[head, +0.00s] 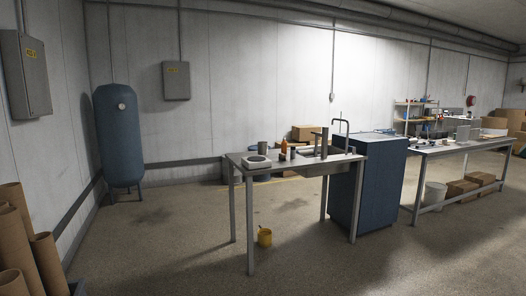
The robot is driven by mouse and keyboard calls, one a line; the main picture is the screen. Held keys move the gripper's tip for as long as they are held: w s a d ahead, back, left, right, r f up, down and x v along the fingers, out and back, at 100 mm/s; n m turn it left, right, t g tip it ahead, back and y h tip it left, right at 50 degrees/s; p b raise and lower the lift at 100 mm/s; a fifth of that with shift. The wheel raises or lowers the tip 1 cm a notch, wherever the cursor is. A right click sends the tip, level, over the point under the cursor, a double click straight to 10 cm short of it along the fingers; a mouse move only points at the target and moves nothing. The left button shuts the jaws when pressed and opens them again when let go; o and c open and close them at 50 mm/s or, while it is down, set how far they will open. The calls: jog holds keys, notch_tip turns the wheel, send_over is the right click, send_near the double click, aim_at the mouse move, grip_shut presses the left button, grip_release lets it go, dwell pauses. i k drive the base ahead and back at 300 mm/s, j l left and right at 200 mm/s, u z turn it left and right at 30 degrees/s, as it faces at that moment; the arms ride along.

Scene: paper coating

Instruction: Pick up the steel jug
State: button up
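A small grey cylindrical vessel (264,148), which looks like the steel jug, stands upright on the steel sink table (262,172) in the middle of the head view. It is too small to make out a handle or spout. It stands at the back left of the tabletop, behind a white block-like device with a round top (257,162). An orange bottle (284,145) is to its right. My gripper is not in view.
A blue cabinet (368,185) adjoins the table's right side; a long workbench (450,150) stands beyond. Cardboard tubes (48,262) stand lower left. The floor before the table is open.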

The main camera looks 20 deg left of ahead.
aim_at(262, 146)
jog(key=i+j+u, duration=0.65)
jog(key=j, duration=0.15)
jog(key=i+j+u, duration=0.7)
jog(key=i, duration=0.5)
jog(key=i+l+u, duration=0.1)
jog(key=i+u, duration=0.25)
jog(key=i, duration=0.5)
jog(key=i+z, duration=0.2)
jog(key=i, duration=0.35)
jog(key=i+j+z, duration=0.15)
jog(key=i, duration=0.4)
jog(key=i+j+z, duration=0.2)
jog(key=i, duration=0.3)
jog(key=i+j+z, duration=0.35)
jog(key=i+z, duration=0.15)
jog(key=i+j+z, duration=0.75)
jog(key=j+z, duration=0.2)
jog(key=j, duration=0.2)
